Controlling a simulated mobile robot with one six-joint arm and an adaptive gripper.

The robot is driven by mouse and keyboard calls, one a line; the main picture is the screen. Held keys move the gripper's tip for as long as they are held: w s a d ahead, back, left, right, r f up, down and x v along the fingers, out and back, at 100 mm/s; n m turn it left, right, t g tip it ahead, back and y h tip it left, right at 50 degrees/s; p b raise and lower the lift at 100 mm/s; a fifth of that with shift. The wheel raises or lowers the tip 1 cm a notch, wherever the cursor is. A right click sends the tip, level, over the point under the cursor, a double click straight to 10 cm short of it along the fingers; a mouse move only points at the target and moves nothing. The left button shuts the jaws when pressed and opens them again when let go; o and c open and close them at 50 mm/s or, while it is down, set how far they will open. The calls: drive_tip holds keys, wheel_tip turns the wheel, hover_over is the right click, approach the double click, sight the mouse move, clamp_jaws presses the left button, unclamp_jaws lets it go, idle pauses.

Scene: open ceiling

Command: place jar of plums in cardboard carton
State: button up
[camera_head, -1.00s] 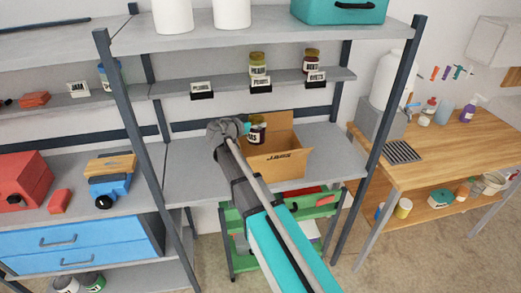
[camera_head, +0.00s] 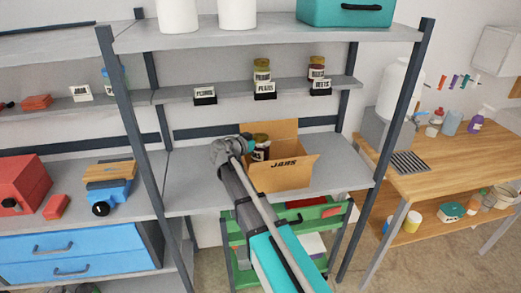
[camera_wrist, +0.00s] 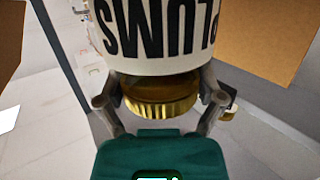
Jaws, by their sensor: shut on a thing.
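The jar of plums (camera_head: 262,153), dark with a gold lid, is in my gripper (camera_head: 248,146), at the left part of the open cardboard carton (camera_head: 290,178) marked JARS. In the wrist view the jar's label (camera_wrist: 150,35) reads PLUMS upside down, and my gripper's fingers (camera_wrist: 160,103) are closed around the jar near its gold lid (camera_wrist: 160,100). The jar's lower part is hidden behind the carton's front side and my arm, so I cannot tell whether it touches the carton floor.
The carton stands on a grey shelf (camera_head: 345,178). Above it a narrow shelf (camera_head: 222,91) holds two jars (camera_head: 262,76) (camera_head: 317,72) and name cards. A green cart (camera_head: 325,222) stands below. The shelf right of the carton is clear.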

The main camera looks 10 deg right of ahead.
drive_tip(key=shift+f+b, duration=1.85)
drive_tip(key=shift+b, duration=0.05)
drive_tip(key=shift+f+b, duration=0.6)
drive_tip(key=o, duration=1)
drive_tip(key=shift+o, duration=0.2)
drive_tip(key=shift+r, duration=0.1)
drive_tip(key=shift+r+p, duration=0.6)
drive_tip(key=shift+p, duration=0.1)
drive_tip(key=p+v, duration=0.2)
drive_tip(key=v, duration=1)
